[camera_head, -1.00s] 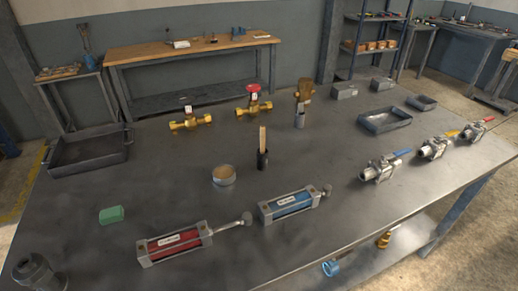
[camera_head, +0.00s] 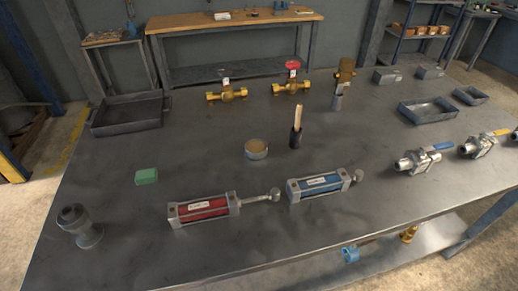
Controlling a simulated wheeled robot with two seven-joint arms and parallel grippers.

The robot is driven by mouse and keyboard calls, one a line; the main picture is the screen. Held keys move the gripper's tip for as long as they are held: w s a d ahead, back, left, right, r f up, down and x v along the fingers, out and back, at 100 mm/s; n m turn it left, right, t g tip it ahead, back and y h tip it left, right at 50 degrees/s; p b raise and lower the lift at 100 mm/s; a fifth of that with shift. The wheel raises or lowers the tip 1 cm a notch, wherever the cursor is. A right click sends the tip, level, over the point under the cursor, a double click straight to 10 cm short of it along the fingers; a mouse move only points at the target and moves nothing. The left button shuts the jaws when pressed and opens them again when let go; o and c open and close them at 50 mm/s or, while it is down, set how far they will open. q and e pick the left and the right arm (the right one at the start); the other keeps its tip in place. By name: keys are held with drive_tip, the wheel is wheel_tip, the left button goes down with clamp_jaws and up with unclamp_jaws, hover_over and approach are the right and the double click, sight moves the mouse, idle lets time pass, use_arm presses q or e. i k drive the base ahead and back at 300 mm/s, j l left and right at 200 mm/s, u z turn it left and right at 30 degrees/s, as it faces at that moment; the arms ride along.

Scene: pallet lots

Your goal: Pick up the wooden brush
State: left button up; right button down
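A pale wooden handle (camera_head: 298,117) stands upright near the middle of the grey metal table (camera_head: 200,152), its lower end in a dark cylindrical part (camera_head: 295,138). It looks like the wooden brush, but its bristles cannot be made out. Behind it to the right, a brown upright piece (camera_head: 345,70) stands in a small grey cup (camera_head: 338,101); what it is cannot be told. Neither of my grippers is in view.
A red cylinder (camera_head: 203,208) and a blue cylinder (camera_head: 320,185) lie in front of the handle. A round tin (camera_head: 256,149) is left of it. Two brass valves (camera_head: 228,93) (camera_head: 291,86) stand behind. Ball valves (camera_head: 418,160) and trays (camera_head: 428,118) are at right. A green block (camera_head: 146,176) lies left.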

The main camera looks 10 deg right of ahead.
sight(299, 111)
drive_tip(key=l+u, duration=0.45)
drive_tip(key=k+l+u, duration=0.1)
drive_tip(key=l+u, duration=0.35)
drive_tip(key=k+l+u, duration=0.2)
drive_tip(key=l+u, duration=0.25)
